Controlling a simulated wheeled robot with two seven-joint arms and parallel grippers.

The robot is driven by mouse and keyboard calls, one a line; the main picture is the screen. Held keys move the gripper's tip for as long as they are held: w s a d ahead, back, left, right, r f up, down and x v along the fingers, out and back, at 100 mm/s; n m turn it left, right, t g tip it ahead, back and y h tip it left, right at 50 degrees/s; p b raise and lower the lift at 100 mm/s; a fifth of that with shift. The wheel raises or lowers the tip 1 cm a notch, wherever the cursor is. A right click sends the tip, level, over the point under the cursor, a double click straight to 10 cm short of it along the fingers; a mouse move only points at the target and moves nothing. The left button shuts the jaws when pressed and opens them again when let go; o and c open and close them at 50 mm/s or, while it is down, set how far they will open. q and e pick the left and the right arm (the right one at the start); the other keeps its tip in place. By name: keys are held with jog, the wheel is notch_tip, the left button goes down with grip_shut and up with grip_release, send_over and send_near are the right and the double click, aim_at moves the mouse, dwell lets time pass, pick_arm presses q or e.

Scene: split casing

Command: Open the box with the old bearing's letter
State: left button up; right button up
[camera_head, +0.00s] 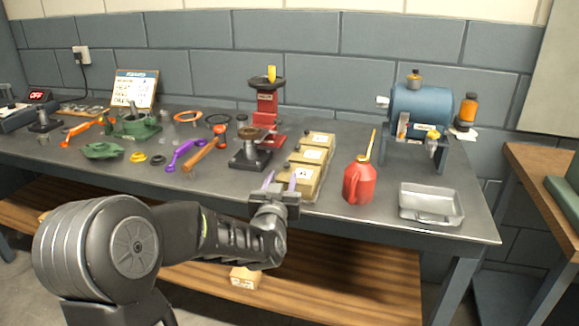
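Three tan boxes with pale lids stand in a row on the grey workbench: the near box (304,175), the middle box (310,156) and the far box (318,139). Their labels are small; the near one looks like an A, and the others I cannot read surely. All three lids look shut. My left gripper (280,181) is at the bench's front edge, just left of the near box, with its two fingers apart and nothing seen between them. I cannot tell whether it touches the box. I cannot single out the old bearing. My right gripper is not in view.
A red oil can (359,182) and grey metal tray (431,204) stand right of the boxes. A black stand (250,155), red press (267,105) and hammer (200,157) are to the left. A blue machine (418,110) stands behind. Bench between can and tray is clear.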

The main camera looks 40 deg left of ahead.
aim_at(286, 167)
pick_arm(q)
jog(key=shift+d+r, duration=0.1)
jog(key=shift+d, duration=0.05)
jog(key=shift+x, duration=3.9)
jog(key=shift+s, duration=0.1)
grip_shut()
